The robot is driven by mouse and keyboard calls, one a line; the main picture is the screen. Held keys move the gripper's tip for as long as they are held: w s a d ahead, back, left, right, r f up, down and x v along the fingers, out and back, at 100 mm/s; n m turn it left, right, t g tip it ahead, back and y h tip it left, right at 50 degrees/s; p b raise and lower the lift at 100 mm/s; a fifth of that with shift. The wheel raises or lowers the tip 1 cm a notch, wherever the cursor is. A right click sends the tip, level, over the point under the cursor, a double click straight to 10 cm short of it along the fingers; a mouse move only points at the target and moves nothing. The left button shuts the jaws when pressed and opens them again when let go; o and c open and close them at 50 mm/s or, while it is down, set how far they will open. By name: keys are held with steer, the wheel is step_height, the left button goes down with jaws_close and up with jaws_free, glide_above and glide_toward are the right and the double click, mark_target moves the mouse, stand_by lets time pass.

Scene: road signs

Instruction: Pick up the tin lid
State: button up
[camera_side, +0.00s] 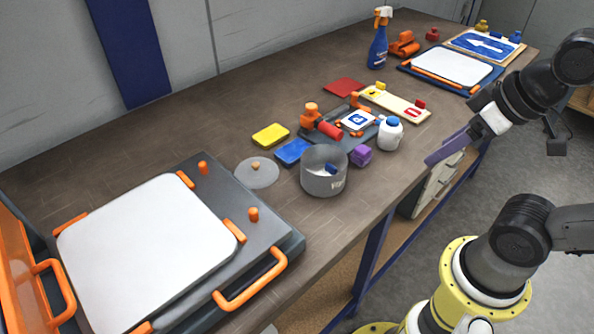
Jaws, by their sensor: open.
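The tin lid (264,180) is a flat grey disc with a small orange knob on top. It lies on the brown workbench, left of the open grey tin (324,183) and apart from it. A small blue thing shows inside the tin. My gripper (447,148) is at the right, by the bench's front edge, well away from the lid. It is open, and I see nothing in it. Its fingers are seen from the side, so the gap between them is hard to make out.
A large tray with a white panel (145,250) and orange handles fills the near left. Yellow (270,135) and blue (293,152) blocks lie behind the tin. A purple block (361,155), a white bottle (390,138) and a stamping fixture (345,125) stand to its right.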

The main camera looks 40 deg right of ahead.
stand_by(0.3)
steer(key=w+a+r+n, duration=0.2)
steer(key=w+r+n, duration=0.6)
steer(key=r+n, duration=0.15)
steer(key=n+g+y, duration=0.2)
steer(key=n+g, duration=0.4)
steer(key=n, duration=0.3)
glide_above(255, 164)
steer(key=d, duration=0.1)
steer(key=shift+m, duration=0.25)
steer(key=f, duration=2.1)
steer(key=shift+w+f, duration=0.3)
steer(key=shift+w, duration=0.05)
steer(key=shift+s+a+f, duration=0.1)
steer(key=shift+s+f, duration=0.05)
steer(key=shift+f, duration=0.8)
steer(key=shift+s+a+f, duration=0.1)
steer(key=shift+a+f, duration=0.05)
steer(key=shift+f, duration=0.85)
steer(key=shift+s+a+f, duration=0.1)
steer(key=shift+s+f, duration=0.05)
steer(key=shift+f, duration=0.8)
